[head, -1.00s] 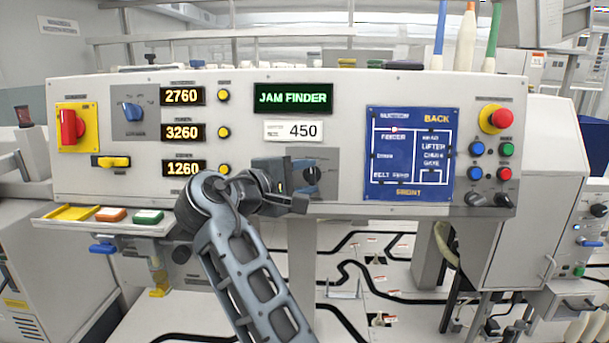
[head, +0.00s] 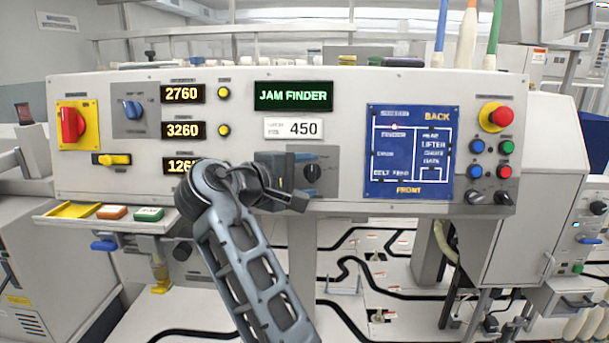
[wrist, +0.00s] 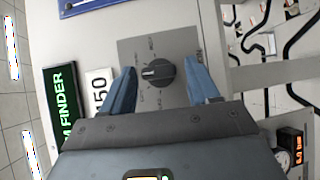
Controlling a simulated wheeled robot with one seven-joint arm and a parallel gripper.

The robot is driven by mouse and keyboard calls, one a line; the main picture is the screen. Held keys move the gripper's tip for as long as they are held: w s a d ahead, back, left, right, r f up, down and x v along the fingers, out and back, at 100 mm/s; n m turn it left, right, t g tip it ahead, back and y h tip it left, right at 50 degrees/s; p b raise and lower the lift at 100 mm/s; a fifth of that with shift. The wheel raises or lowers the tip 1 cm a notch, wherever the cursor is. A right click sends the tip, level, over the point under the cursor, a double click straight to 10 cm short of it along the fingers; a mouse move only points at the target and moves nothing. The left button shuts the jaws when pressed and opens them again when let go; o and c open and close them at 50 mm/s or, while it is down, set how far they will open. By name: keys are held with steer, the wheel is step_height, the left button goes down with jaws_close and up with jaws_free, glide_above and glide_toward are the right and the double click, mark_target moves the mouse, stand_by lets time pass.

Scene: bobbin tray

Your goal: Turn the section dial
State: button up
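The section dial is a round dark knob (wrist: 158,73) on a grey square plate (wrist: 135,52), seen in the wrist view with a light pointer mark. In the head view the dial (head: 312,172) shows just right of my gripper (head: 300,171), partly covered by it. In the wrist view my gripper (wrist: 162,86) has its two blue fingers apart, one on each side of the dial with gaps between. The fingers point at the panel. I cannot tell how far the fingertips are from the panel face.
A green JAM FINDER display (head: 293,96) and a 450 label (head: 293,129) sit above the dial. A blue diagram board (head: 409,190) and a red emergency button (head: 502,116) are to the right. A tray rim (head: 100,225) juts out at lower left.

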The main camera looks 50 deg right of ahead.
steer(key=shift+o, duration=0.5)
steer(key=shift+a, duration=0.1)
steer(key=a+r+b, duration=0.1)
steer(key=a, duration=0.6)
steer(key=shift+a+r, duration=0.25)
steer(key=shift+r, duration=0.05)
